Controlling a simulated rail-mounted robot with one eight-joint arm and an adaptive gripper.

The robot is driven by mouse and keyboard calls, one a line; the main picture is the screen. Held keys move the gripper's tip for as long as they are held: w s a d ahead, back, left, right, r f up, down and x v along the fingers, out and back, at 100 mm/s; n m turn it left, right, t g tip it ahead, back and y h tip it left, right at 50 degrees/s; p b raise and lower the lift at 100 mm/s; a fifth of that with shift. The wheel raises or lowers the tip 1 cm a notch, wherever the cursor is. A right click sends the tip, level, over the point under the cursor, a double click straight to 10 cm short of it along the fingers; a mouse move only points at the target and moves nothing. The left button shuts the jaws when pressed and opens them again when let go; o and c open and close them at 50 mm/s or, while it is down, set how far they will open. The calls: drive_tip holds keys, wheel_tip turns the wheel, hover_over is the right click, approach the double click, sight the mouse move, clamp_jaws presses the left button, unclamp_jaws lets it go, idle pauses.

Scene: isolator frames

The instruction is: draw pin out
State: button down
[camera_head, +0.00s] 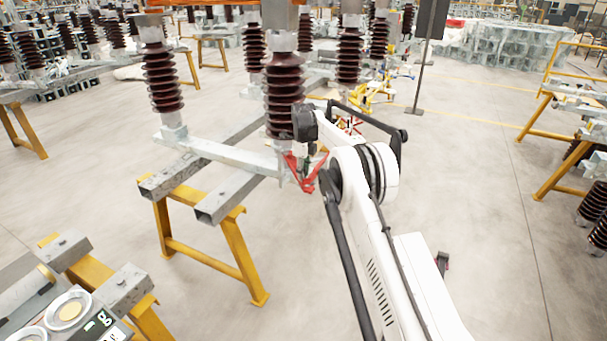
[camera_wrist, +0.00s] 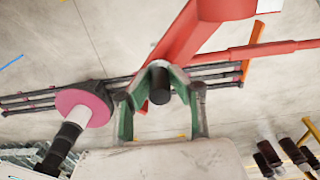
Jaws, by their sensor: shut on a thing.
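In the wrist view, my gripper (camera_wrist: 160,82) has its green-and-dark fingers drawn in around a short black cylinder, which looks like the pin (camera_wrist: 160,90). The pin is seen nearly end-on, and its far end is hidden. A thick red bar (camera_wrist: 198,32) passes just beyond the fingertips, with a thinner red bar (camera_wrist: 270,50) running right. I cannot tell how deep the pin sits in the red part. In the head view, the red linkage (camera_head: 306,175) hangs at the end of the steel beam beside my wrist, and the pin cannot be made out.
A ribbed brown insulator (camera_head: 284,85) stands close behind my wrist. A galvanized beam (camera_head: 225,153) rests on a yellow trestle (camera_head: 237,250) at left. In the wrist view, a pink disc (camera_wrist: 85,104) lies left of the fingers.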

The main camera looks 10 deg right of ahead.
drive_tip(key=shift+r+p, duration=0.95)
drive_tip(key=shift+r, duration=2.3)
